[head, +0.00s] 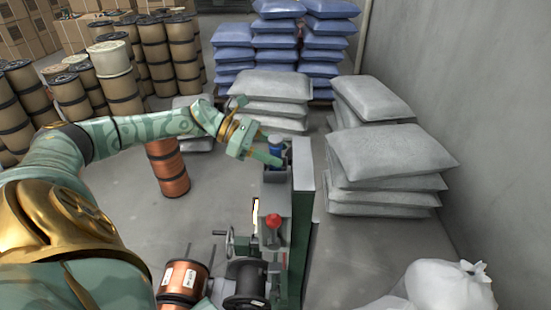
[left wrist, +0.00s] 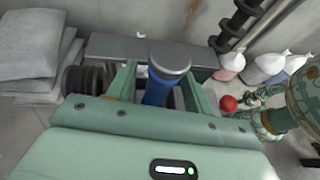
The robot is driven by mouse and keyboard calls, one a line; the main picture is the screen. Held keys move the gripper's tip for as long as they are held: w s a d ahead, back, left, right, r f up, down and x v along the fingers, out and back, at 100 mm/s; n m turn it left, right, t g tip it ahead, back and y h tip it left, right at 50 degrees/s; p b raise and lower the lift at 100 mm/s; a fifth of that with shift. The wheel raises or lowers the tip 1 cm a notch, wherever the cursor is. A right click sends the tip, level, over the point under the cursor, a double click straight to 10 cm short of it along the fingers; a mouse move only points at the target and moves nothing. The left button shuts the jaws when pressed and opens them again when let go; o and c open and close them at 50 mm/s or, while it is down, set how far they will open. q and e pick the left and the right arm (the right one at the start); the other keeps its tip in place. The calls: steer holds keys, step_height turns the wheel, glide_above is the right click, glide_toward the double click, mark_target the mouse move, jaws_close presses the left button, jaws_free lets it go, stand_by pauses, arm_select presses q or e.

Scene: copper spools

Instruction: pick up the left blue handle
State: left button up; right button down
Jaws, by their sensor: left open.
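The left blue handle (head: 275,141) is a short upright blue cylinder at the far end of the green machine (head: 304,190). In the left wrist view the blue handle (left wrist: 157,92) has a round grey cap and stands between my fingers. My left gripper (head: 264,149) is open, with one finger on each side of the handle; the left wrist view shows both fingers (left wrist: 160,88) with gaps beside it. The handle's lower part is hidden by the gripper body. I cannot make out my right gripper.
A red knob (head: 273,221) and a black spool (head: 246,285) are on the near part of the machine. Copper spools (head: 167,167) stand to the left. Grey sacks (head: 386,160) are stacked on the right, and white bags (head: 445,288) lie at the lower right.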

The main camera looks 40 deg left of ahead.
arm_select(q)
steer(key=shift+w+d+f, duration=0.1)
steer(key=shift+w+d, duration=0.05)
steer(key=shift+d, duration=0.15)
jaws_close()
